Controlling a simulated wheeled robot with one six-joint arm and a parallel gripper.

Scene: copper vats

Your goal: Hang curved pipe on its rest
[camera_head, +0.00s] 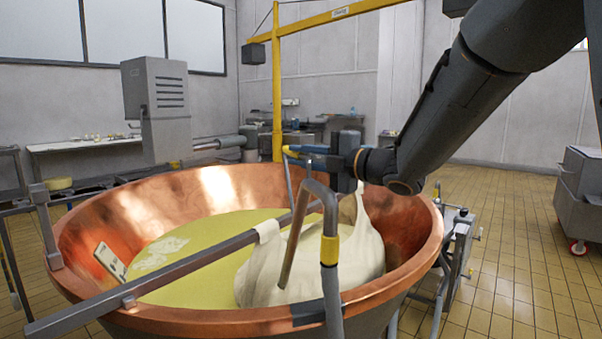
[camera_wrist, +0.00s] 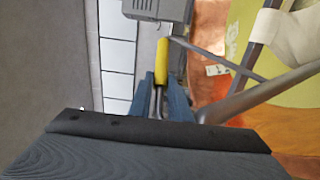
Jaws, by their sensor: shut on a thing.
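My gripper (camera_head: 312,153) has blue fingers, which also show in the wrist view (camera_wrist: 166,100). In the head view, the held pipe (camera_head: 290,182) bends down from the yellow tip left of my fingers. Its lower end is hidden or unclear. A thicker grey hooked pipe (camera_head: 330,285) with a yellow collar stands at the vat's near rim, apart from my gripper. I cannot tell which part is the rest.
The copper vat (camera_head: 75,235) holds yellow liquid and a white cloth bundle (camera_head: 350,262). A grey bar (camera_head: 195,262) crosses the vat. A yellow post (camera_head: 277,90) stands behind it. A grey wheeled cart (camera_head: 580,195) is at right.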

